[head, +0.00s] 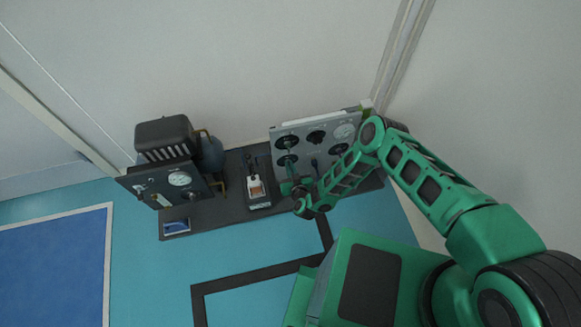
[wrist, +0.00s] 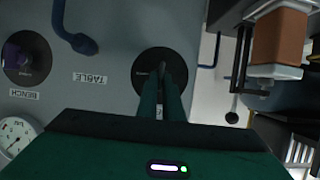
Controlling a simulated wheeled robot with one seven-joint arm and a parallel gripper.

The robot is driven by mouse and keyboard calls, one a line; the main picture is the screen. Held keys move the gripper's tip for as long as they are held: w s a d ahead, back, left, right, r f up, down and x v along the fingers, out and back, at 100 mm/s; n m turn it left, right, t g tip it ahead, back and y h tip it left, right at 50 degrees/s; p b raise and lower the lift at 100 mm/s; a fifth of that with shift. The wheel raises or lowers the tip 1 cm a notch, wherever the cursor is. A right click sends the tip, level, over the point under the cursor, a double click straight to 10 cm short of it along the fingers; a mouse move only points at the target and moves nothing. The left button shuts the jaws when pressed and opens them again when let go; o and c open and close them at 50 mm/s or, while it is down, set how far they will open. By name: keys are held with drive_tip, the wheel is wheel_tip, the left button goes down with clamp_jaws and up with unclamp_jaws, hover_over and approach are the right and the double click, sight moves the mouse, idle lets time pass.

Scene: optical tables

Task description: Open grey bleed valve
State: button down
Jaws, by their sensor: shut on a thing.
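A grey valve panel (head: 318,126) stands on the dark bench at the back, with several round black dials and a white gauge. In the wrist view the panel (wrist: 110,105) is upside down. My gripper (wrist: 166,88) is shut on the small dark handle of the grey bleed valve (wrist: 150,62), in front of its black round dial near the panel's edge. The fingers hide most of the handle, so its colour and angle are hard to tell. In the head view my gripper (head: 288,182) is at the panel's lower left, and my arm covers the panel's right part.
A purple knob (wrist: 22,58) labelled BENCH, a blue lever (wrist: 76,36) and the white gauge (wrist: 15,136) are close by on the panel. A small stand with a brown block (head: 256,187) is just left. A dark pump unit (head: 165,165) stands further left.

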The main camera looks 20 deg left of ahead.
drive_tip(key=m+y, duration=0.2)
drive_tip(key=m, duration=0.1)
drive_tip(key=d+f+m+g+y, duration=0.1)
drive_tip(key=m+y, duration=0.1)
drive_tip(key=m, duration=0.2)
drive_tip(key=w+m+y, duration=0.1)
drive_tip(key=m+y, duration=0.1)
drive_tip(key=m, duration=0.1)
drive_tip(key=shift+d+f, duration=0.15)
drive_tip(key=shift+d, duration=0.2)
idle(0.6)
drive_tip(key=shift+d+f+m, duration=0.1)
drive_tip(key=shift+m, duration=0.4)
drive_tip(key=c, duration=2)
unclamp_jaws()
drive_tip(key=shift+o, duration=0.4)
